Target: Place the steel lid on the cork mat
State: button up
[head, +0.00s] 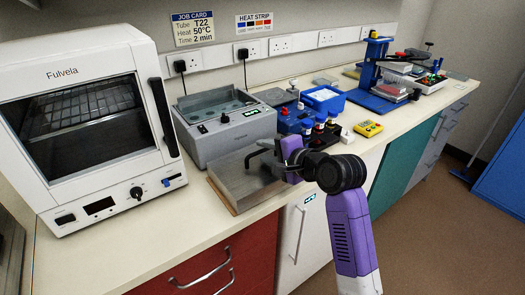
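The steel lid (237,185) is a flat grey metal piece on the bench in front of the grey water bath. It lies over the cork mat (221,197), whose thin brown edge shows along the lid's left and lower side. From this angle I cannot tell whether the lid fully touches the mat. A dark handle stands up at the lid's far right part. My gripper (266,154) is at this handle, reaching in from the right. Its fingers and the handle overlap in the picture, so their grip is unclear.
A water bath (232,133) stands behind the lid, and a white oven (95,125) stands to the left. Right of my gripper are a blue tray (323,97), bottles and a yellow device (368,128). The bench front left of the lid is clear.

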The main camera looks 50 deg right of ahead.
jog(key=v, duration=1)
jog(key=s+a+f+n, duration=0.3)
jog(key=a+f+n, duration=0.1)
jog(key=a+f, duration=0.25)
jog(key=s+a+f+n, duration=0.4)
jog(key=a+f, duration=0.2)
jog(key=a, duration=0.1)
jog(key=s+a+n+y, duration=0.1)
jog(key=s+a+n, duration=0.5)
jog(key=s, duration=0.2)
jog(key=s+a+n+t+y, duration=0.1)
jog(key=s+a+n+y, duration=0.1)
jog(key=s+a+n, duration=0.3)
jog(key=s+n, duration=0.2)
jog(key=s, duration=0.2)
jog(key=shift+a+r, duration=0.35)
jog(key=shift+r, duration=0.05)
jog(key=shift+d, duration=0.1)
